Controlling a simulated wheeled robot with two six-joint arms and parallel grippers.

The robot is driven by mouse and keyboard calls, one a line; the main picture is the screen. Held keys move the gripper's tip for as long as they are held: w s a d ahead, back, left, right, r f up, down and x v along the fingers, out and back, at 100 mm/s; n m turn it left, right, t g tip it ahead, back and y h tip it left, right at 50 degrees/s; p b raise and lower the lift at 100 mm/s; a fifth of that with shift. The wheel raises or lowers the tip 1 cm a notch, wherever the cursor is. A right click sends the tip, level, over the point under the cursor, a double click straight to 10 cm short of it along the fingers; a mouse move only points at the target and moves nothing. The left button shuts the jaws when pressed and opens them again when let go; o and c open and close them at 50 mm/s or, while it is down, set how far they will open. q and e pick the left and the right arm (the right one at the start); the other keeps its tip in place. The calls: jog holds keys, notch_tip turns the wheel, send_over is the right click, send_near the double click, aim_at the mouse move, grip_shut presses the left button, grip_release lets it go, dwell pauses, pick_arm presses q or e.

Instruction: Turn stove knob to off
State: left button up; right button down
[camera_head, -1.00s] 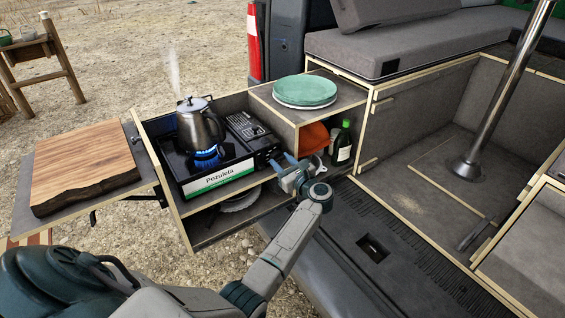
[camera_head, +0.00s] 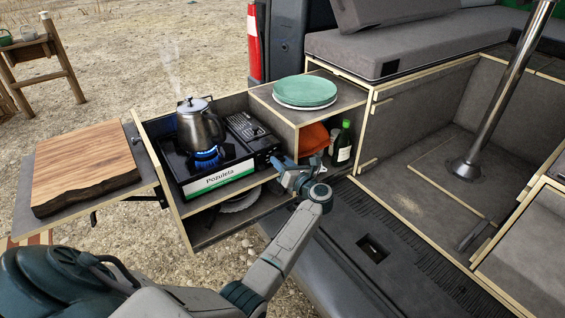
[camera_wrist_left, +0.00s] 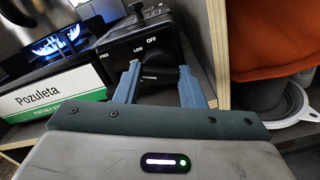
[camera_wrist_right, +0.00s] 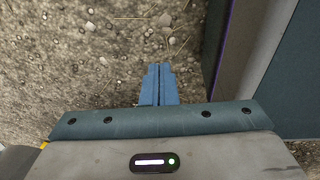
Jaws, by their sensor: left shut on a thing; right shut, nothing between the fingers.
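The portable stove (camera_head: 246,144) sits on the drawer unit with a blue flame (camera_head: 205,158) burning under a steel kettle (camera_head: 200,126). Its dark knob (camera_wrist_left: 158,72) is on the front panel, below the OFF and LOW marks in the left wrist view; the exact pointer angle is unclear. My left gripper (camera_head: 281,163) is at the stove's right end. In the left wrist view its blue fingers (camera_wrist_left: 157,80) are shut on the knob, one on each side. My right gripper (camera_wrist_right: 159,80) is shut and empty over gravel ground, seen only in the right wrist view.
The shelf wall stands close to the right of my left gripper, with an orange cloth (camera_head: 314,139) and a green bottle (camera_head: 343,146) beyond. Green plates (camera_head: 305,91) sit on top. A cutting board (camera_head: 84,166) lies left of the stove.

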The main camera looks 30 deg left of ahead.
pick_arm(q)
jog(key=shift+m+p, duration=0.3)
jog(key=shift+m, duration=0.7)
jog(key=m+p, duration=0.2)
jog(key=m, duration=0.2)
jog(key=shift+r+m, duration=0.1)
jog(key=shift+m, duration=0.2)
jog(key=m+p, duration=0.2)
jog(key=m, duration=0.1)
jog(key=shift+m+p, duration=0.55)
jog(key=shift+m, duration=0.65)
jog(key=shift+m+p, duration=0.3)
jog(key=shift+m, duration=0.3)
pick_arm(e)
notch_tip(320, 180, up, 6)
jog(key=s, duration=0.1)
jog(key=shift+s, duration=0.4)
pick_arm(q)
jog(key=shift+m, duration=0.3)
jog(key=o, duration=1)
